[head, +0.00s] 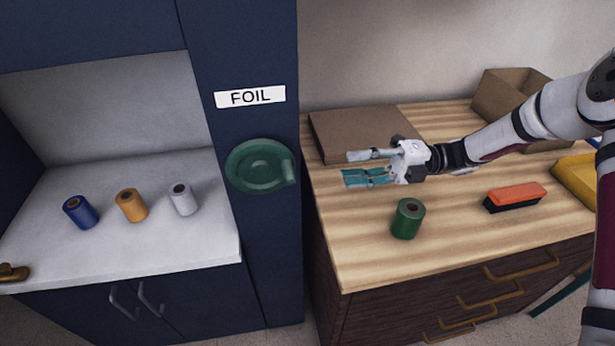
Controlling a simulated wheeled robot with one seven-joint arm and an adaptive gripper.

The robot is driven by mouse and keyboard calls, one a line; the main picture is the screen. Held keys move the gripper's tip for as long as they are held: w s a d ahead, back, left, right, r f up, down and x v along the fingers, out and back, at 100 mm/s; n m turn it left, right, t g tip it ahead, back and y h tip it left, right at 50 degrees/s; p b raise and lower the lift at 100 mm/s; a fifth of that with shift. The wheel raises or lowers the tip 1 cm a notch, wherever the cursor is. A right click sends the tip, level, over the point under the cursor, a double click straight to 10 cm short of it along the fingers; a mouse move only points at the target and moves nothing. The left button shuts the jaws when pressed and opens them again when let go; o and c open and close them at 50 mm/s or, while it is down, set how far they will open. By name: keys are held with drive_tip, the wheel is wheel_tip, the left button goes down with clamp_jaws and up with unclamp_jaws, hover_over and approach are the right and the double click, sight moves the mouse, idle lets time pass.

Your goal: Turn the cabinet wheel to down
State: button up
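The cabinet wheel (258,165) is a dark green disc on the blue cabinet's front panel, below a white FOIL label (250,97). A small green knob or tab (289,172) sits at its right edge, slightly below the wheel's centre height. My gripper (346,167) is to the right of the wheel, over the wooden counter, with its fingers pointing left toward the wheel. Its two fingers are apart, with nothing between them. The gripper does not touch the wheel.
A green roll (407,219) stands on the wooden counter (460,235) below my gripper. A brown flat box (350,124), an orange-black brush (515,196), a yellow tray (577,180) and an open cardboard box (510,92) are there too. Blue (80,212), orange (132,205) and white (183,199) rolls stand in the alcove.

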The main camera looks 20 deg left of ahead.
sight(290, 174)
drive_tip(key=shift+p+x, duration=1.6)
drive_tip(key=shift+x, duration=5.25)
clamp_jaws()
